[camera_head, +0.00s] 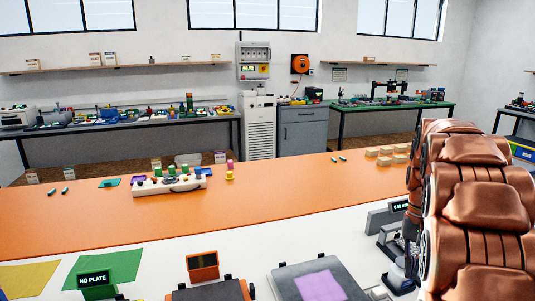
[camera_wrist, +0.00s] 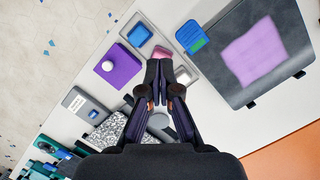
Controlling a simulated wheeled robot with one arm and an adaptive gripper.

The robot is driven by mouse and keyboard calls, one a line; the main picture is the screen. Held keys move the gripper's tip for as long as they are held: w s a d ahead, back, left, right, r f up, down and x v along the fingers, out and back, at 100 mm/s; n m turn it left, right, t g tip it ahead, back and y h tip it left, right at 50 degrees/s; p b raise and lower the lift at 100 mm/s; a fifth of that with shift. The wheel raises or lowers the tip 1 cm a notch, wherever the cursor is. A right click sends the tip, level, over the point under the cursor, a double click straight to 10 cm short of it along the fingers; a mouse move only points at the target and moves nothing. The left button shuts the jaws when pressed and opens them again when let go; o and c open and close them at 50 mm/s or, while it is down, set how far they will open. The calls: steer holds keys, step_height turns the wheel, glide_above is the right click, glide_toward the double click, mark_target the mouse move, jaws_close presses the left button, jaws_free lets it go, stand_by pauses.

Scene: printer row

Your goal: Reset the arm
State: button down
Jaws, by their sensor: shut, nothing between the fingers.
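My copper-coloured arm (camera_head: 470,200) is folded at the right side of the head view and covers that part of the scene. My gripper (camera_wrist: 159,64) shows in the wrist view, with its dark fingers together and nothing held between them. Whether the fingertips touch the tray or the pink piece (camera_wrist: 162,53) cannot be told.
A dark printer bed with a purple square (camera_wrist: 254,52) lies right of the fingers; the purple square also shows in the head view (camera_head: 320,286). A purple block with a white knob (camera_wrist: 119,66) is left. An orange table strip (camera_head: 290,205) holds small parts and is largely clear.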

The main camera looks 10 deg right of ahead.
steer(key=s+a+r+n, duration=0.1)
steer(key=s+a+n, duration=0.15)
steer(key=a, duration=0.65)
steer(key=s+a+f+n, duration=0.2)
steer(key=s+a, duration=0.6)
steer(key=s, duration=0.1)
steer(key=s+a+f+n+h, duration=0.1)
steer(key=s+a+f+n, duration=0.2)
steer(key=s+a, duration=0.5)
steer(key=shift+s+a+f+p, duration=0.25)
steer(key=shift+s+p, duration=0.1)
steer(key=shift+s, duration=0.6)
